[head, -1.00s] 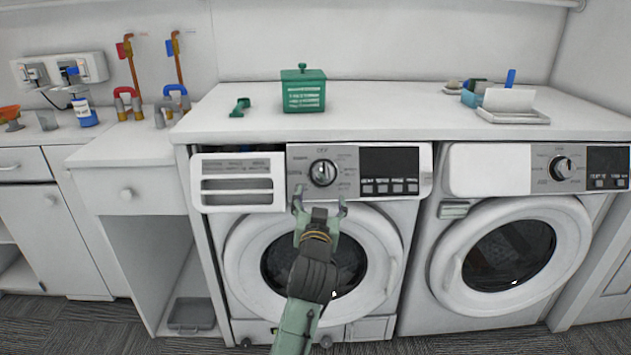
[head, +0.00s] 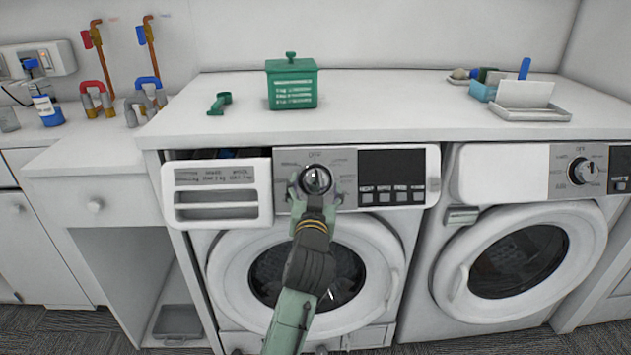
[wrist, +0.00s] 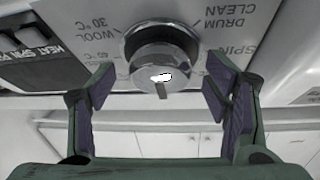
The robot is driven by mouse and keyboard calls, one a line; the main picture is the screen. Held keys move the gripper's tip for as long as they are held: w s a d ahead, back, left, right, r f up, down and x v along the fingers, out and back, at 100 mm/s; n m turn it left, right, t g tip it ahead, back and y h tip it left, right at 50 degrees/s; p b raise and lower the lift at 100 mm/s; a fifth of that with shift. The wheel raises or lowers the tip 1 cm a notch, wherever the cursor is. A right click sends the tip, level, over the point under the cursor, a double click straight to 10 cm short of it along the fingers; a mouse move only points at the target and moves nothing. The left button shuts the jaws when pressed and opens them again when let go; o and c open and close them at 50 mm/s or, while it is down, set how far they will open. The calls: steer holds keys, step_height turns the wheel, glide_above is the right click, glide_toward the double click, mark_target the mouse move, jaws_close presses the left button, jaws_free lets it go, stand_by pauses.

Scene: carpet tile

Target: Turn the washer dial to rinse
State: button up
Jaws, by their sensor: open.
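The washer dial (head: 316,179) is a round silver knob on the grey panel of the left washer (head: 345,262). My gripper (head: 314,194) is open in front of the dial. In the wrist view its fingers (wrist: 160,92) stand left and right of the knob, apart from it and a little below its centre.
The left washer's detergent drawer (head: 217,195) sticks out just left of the dial. A dark display (head: 391,176) with buttons lies to the right. A green box (head: 291,88) stands on the counter above. A second washer (head: 520,255) stands at the right.

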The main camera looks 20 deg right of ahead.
steer(key=shift+w, duration=0.1)
steer(key=shift+c, duration=0.3)
steer(key=c, duration=1.1)
